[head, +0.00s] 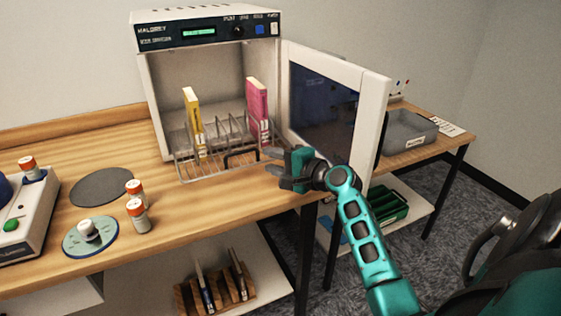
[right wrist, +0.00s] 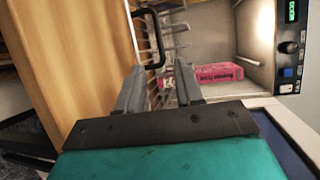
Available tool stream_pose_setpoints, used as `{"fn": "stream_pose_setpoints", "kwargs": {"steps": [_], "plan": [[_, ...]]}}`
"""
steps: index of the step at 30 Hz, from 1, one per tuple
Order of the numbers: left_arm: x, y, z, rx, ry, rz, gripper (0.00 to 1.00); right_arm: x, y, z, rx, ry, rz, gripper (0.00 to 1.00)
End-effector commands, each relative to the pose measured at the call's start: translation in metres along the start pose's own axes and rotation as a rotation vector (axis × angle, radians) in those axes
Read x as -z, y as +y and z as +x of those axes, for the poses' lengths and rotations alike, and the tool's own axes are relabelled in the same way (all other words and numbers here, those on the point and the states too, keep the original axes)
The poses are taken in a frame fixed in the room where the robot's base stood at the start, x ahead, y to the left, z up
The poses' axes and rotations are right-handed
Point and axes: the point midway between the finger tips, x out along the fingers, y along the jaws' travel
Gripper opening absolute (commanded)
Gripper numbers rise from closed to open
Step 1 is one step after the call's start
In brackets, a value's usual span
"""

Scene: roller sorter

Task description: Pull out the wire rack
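The wire rack (head: 222,172) sits low in the white cabinet (head: 160,110) and juts out over its front edge. It has a dark handle (head: 241,158) at the front, which also shows in the right wrist view (right wrist: 160,40). A yellow book-like item (head: 192,118) and a pink one (head: 257,108) stand upright in the rack. The cabinet door (head: 335,105) is open to the right. My right gripper (head: 272,161) is in front of the rack, just right of the handle. Its fingers are apart and empty in the right wrist view (right wrist: 160,88). My left gripper is not in view.
A grey bin (head: 405,135) stands on a side table behind the door. The tabletop before the rack is clear.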

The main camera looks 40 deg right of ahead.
Motion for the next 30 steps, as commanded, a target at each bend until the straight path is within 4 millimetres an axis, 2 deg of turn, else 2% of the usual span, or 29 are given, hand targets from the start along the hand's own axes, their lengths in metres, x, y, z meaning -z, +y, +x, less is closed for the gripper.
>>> {"fn": "stream_pose_setpoints", "kwargs": {"steps": [3, 7, 25, 28, 30], "plan": [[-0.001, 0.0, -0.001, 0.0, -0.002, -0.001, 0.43, 0.0, 0.001, -0.014, -0.002, 0.0, -0.002, 0.36], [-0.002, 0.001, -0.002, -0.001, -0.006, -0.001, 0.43, 0.0, 0.0, -0.021, 0.0, 0.0, 0.0, 0.36], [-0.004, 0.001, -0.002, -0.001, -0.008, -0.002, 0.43, -0.002, 0.001, -0.022, -0.005, -0.003, -0.007, 0.36], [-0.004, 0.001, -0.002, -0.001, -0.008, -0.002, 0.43, -0.016, 0.014, -0.024, -0.057, -0.03, -0.078, 0.36], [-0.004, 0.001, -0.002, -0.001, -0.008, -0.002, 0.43, -0.038, 0.034, -0.029, -0.137, -0.074, -0.195, 0.36]]}}
